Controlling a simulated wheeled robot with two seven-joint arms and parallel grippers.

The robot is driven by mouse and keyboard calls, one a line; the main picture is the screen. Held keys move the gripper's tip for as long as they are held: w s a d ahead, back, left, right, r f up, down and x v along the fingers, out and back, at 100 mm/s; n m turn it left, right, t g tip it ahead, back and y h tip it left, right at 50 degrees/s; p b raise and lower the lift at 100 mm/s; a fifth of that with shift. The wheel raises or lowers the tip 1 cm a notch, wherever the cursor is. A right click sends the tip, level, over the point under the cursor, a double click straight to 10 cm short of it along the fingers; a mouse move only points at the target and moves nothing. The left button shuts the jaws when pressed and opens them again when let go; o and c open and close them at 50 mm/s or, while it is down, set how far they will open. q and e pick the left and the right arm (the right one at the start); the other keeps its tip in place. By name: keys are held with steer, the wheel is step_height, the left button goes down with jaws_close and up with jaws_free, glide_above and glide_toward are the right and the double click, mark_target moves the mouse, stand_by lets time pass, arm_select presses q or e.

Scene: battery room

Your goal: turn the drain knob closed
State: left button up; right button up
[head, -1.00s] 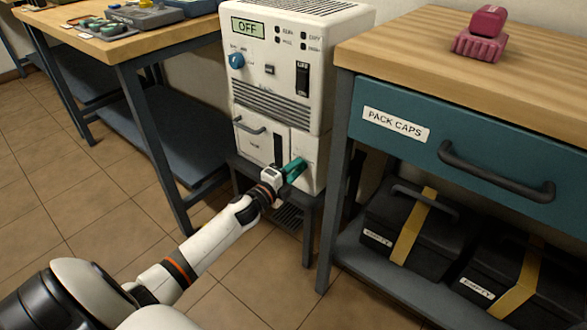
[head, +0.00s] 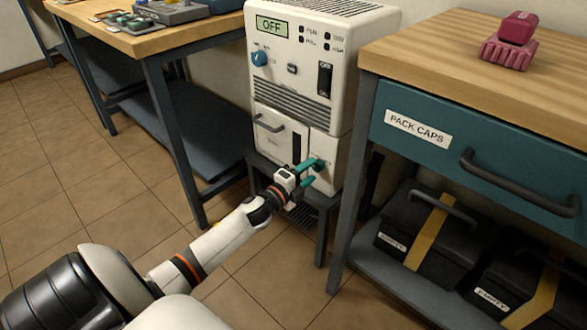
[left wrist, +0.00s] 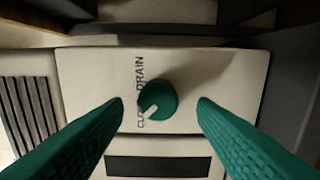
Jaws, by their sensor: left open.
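The drain knob (left wrist: 157,101) is a round teal knob with a pale pointer mark, on a white panel lettered DRAIN. More lettering beside it is partly covered by the knob. It is on the lower right front of the white machine (head: 330,60). My left gripper (left wrist: 160,108) is open, with one teal finger on each side of the knob and a gap to both. In the head view the left gripper (head: 312,172) is at the machine's lower right panel, and its fingers largely hide the knob. My right gripper is not in view.
The machine's display (head: 272,27) reads OFF. A bench with a teal PACK CAPS drawer (head: 470,150) stands close on the right, its leg near the machine. Black cases (head: 435,235) lie on its shelf. Another workbench (head: 170,45) stands left. The tiled floor between is clear.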

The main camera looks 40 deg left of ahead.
arm_select(q)
steer(key=s+p, duration=0.2)
steer(key=s, duration=0.8)
steer(key=shift+s+a, duration=0.3)
steer(key=shift+a, duration=0.1)
